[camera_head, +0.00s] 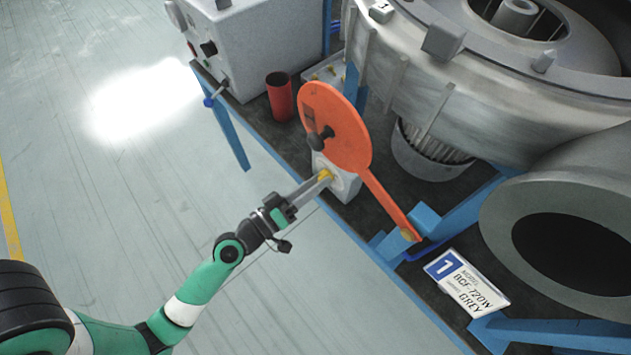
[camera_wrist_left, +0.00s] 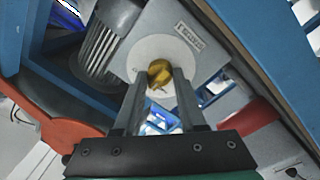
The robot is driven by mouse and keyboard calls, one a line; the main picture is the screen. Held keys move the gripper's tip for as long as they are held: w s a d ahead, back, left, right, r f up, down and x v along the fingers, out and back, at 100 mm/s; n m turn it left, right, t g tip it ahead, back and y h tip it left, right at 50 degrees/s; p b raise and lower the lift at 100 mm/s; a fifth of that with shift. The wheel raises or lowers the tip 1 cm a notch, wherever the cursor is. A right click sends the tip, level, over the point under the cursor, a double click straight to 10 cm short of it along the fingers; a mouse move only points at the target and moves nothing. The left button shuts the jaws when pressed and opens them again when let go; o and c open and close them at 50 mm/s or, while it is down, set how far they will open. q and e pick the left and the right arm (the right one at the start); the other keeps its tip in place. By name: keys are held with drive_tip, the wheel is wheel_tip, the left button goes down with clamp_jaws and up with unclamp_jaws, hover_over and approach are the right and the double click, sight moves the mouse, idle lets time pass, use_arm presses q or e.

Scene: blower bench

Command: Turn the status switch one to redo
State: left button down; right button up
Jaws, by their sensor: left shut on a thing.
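The status switch is a light grey box (camera_head: 345,185) at the bench's front edge with a yellow knob (camera_head: 325,174) on its face. In the left wrist view the yellow knob (camera_wrist_left: 160,72) sits in the middle of a white round plate (camera_wrist_left: 172,52), below a small label (camera_wrist_left: 188,35) too small to read. My left gripper (camera_head: 319,181) reaches the box from the front left, and its two fingers are shut on the knob. It also shows in the left wrist view (camera_wrist_left: 159,82), one finger on each side of the knob. My right gripper is not in view.
An orange round plate with a long handle (camera_head: 345,128) stands just above the switch box. A red cup (camera_head: 279,97) and a grey control box (camera_head: 250,45) are farther back. The large grey blower (camera_head: 440,95) and a number 1 sign (camera_head: 468,284) are right. Floor on the left is clear.

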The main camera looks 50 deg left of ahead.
use_arm(q)
drive_tip(key=n+p, duration=0.1)
drive_tip(key=n, duration=0.8)
drive_tip(key=shift+y, duration=0.3)
drive_tip(key=shift+n, duration=0.4)
drive_tip(key=shift+c, duration=2.4)
unclamp_jaws()
